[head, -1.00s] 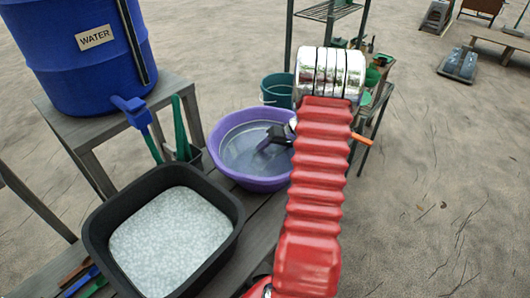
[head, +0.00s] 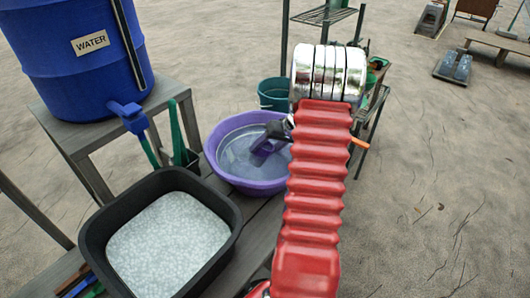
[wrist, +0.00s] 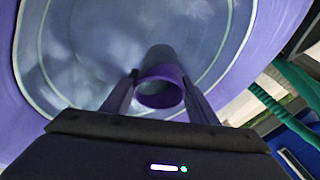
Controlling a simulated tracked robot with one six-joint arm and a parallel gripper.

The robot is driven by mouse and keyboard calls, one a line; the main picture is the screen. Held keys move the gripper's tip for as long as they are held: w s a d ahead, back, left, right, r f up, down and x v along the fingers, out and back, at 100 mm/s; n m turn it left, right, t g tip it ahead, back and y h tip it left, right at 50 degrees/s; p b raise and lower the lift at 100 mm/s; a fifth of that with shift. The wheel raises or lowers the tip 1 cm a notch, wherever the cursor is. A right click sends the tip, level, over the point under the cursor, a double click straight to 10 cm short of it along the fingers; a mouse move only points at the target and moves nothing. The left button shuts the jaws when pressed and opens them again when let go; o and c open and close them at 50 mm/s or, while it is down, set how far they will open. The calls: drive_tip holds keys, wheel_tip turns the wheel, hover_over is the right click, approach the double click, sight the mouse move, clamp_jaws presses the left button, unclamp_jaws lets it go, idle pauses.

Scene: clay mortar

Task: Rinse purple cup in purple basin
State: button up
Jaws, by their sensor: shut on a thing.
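The purple basin (head: 238,185) stands on the bench in the head view and holds water. It fills most of the wrist view (wrist: 270,30). My gripper (head: 278,134) is over the basin's right part. In the wrist view my gripper (wrist: 160,92) is shut on the purple cup (wrist: 160,75), one finger on each side. The cup is tilted, one open end facing the camera, its far part greyish over the water. In the head view the cup (head: 264,146) is dark purple inside the basin's outline. I cannot tell how deep it dips.
A black tub (head: 92,240) of white pellets stands in front of the basin. A blue water barrel (head: 80,60) with a tap is on a stand at left. A teal bucket (head: 272,95) is behind the basin. Open ground lies to the right.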

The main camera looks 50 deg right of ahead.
wheel_tip(320, 180, up, 16)
drive_tip(key=shift+r, duration=0.25)
idle(1.6)
drive_tip(key=shift+s, duration=0.1)
idle(1.2)
